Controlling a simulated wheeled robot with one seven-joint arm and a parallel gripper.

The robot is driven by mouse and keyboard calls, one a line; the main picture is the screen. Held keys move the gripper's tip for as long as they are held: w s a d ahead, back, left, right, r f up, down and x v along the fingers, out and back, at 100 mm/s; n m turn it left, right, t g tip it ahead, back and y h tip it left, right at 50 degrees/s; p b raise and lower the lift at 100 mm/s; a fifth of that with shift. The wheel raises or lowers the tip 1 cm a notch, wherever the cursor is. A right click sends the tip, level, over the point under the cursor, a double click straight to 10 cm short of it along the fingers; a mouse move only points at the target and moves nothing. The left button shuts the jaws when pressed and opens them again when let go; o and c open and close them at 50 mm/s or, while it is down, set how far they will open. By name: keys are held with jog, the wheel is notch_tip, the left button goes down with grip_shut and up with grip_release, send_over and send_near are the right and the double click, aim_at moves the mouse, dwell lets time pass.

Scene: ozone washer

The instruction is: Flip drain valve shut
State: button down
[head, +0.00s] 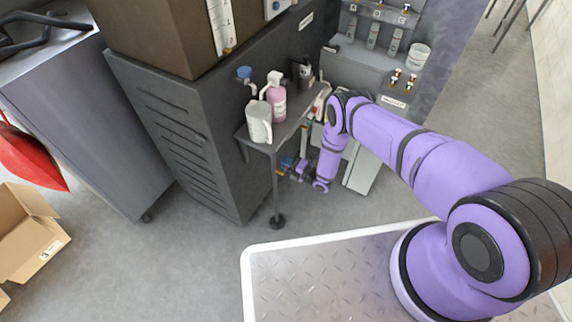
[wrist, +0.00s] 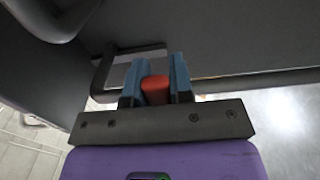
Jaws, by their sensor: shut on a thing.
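A small red piece (wrist: 155,90), which looks like the drain valve's handle, sits between the two blue fingers of my gripper (wrist: 155,82) in the wrist view. The fingers are shut on its sides. Only its rounded end shows; the valve body is hidden. In the head view my gripper (head: 288,163) is low under the small grey side table, near the dark cabinet. The red piece cannot be made out there.
The grey side table (head: 263,143) carries a white jug (head: 259,121) and a pink bottle (head: 276,98) above my gripper. Its leg (head: 276,190) stands close by on the left. Dark bars (wrist: 102,68) lie just beyond the fingers. Open floor (head: 190,265) lies in front.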

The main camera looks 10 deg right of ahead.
jog(key=c, duration=1)
grip_release()
jog(key=v, duration=1.1)
jog(key=shift+d, duration=0.1)
